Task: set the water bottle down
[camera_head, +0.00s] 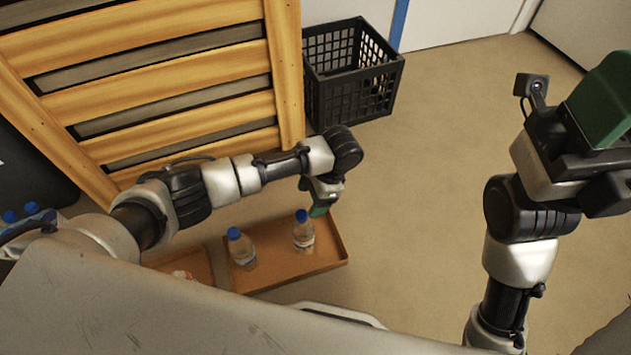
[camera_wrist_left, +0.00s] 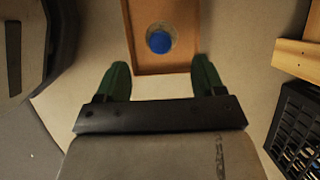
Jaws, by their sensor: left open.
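A clear water bottle (camera_head: 304,236) with a blue cap stands upright in a shallow brown tray (camera_head: 318,265) on the floor. A second blue-capped bottle (camera_head: 241,250) stands to its left in the same tray. My left gripper (camera_head: 320,208) is open just above and beside the right bottle. In the left wrist view, one bottle's blue cap (camera_wrist_left: 159,42) shows from above, ahead of the open green fingers (camera_wrist_left: 161,72), with nothing between them. My right gripper (camera_head: 600,110) is raised at the right; its jaw gap is not clear.
A black crate (camera_head: 350,88) stands on the floor behind the tray, beside a slatted wooden panel (camera_head: 170,75). Another brown tray (camera_head: 197,264) is partly hidden at the left. Several blue-capped bottles (camera_head: 30,213) are at the far left. The floor right of the tray is clear.

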